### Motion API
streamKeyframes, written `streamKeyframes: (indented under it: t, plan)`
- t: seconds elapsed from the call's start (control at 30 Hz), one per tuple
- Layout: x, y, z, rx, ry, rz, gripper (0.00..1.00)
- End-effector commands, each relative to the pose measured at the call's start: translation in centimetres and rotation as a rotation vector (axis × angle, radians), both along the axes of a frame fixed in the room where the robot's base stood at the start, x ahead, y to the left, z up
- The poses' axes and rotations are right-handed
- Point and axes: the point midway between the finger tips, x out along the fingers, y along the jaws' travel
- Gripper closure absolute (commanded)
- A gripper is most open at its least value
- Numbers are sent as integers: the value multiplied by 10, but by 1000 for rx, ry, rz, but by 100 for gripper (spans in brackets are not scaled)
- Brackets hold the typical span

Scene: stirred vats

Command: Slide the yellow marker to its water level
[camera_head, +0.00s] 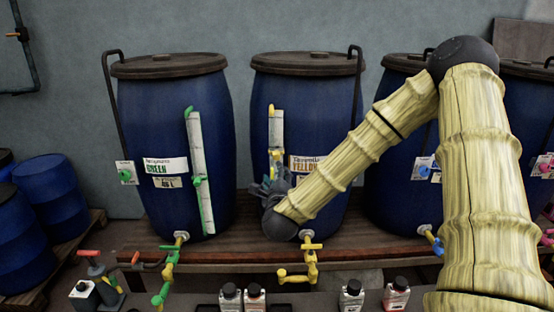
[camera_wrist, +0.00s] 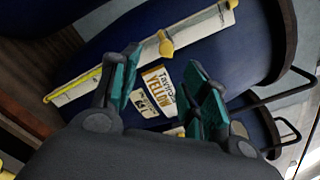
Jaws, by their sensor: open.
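The yellow vat (camera_head: 305,110) is a blue barrel with a dark lid and a white "YELLOW" label (camera_head: 305,165), which also shows in the wrist view (camera_wrist: 158,90). A pale gauge strip (camera_head: 277,128) runs up its front. The yellow marker (camera_wrist: 166,43) sits partway along the strip in the wrist view. A yellow column (camera_wrist: 75,82) shows along the strip's lower part, ending short of the marker. My gripper (camera_wrist: 160,72) is open and empty, its teal fingers apart in front of the label. In the head view my gripper (camera_head: 272,188) covers the strip's lower end.
The green vat (camera_head: 172,110) stands left with its own gauge and green marker (camera_head: 198,180). More blue vats (camera_head: 395,150) stand right, partly behind my arm. Yellow tap piping (camera_head: 311,262) juts out below the yellow vat. Small bottles (camera_head: 352,292) stand in front.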

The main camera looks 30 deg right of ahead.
Motion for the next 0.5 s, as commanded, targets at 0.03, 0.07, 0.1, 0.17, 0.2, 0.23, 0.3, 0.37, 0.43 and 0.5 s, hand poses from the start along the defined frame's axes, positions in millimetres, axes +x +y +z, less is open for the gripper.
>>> streamKeyframes:
  t: [0.03,0.07,0.1,0.17,0.2,0.23,0.3,0.37,0.43,0.5]
  plan:
    - [1,-3,6,14,-19,-9,54]
    - [1,-5,8,20,-27,-13,54]
    - [3,-7,10,25,-33,-16,54]
    - [6,-9,11,26,-36,-18,54]
    - [9,-11,11,25,-35,-18,54]
    - [12,-13,11,24,-35,-18,54]
    - [21,-18,12,25,-34,-18,54]
    - [29,-23,12,24,-34,-18,54]
    - [39,-29,12,23,-32,-17,54]
    - [49,-35,12,23,-32,-17,54]
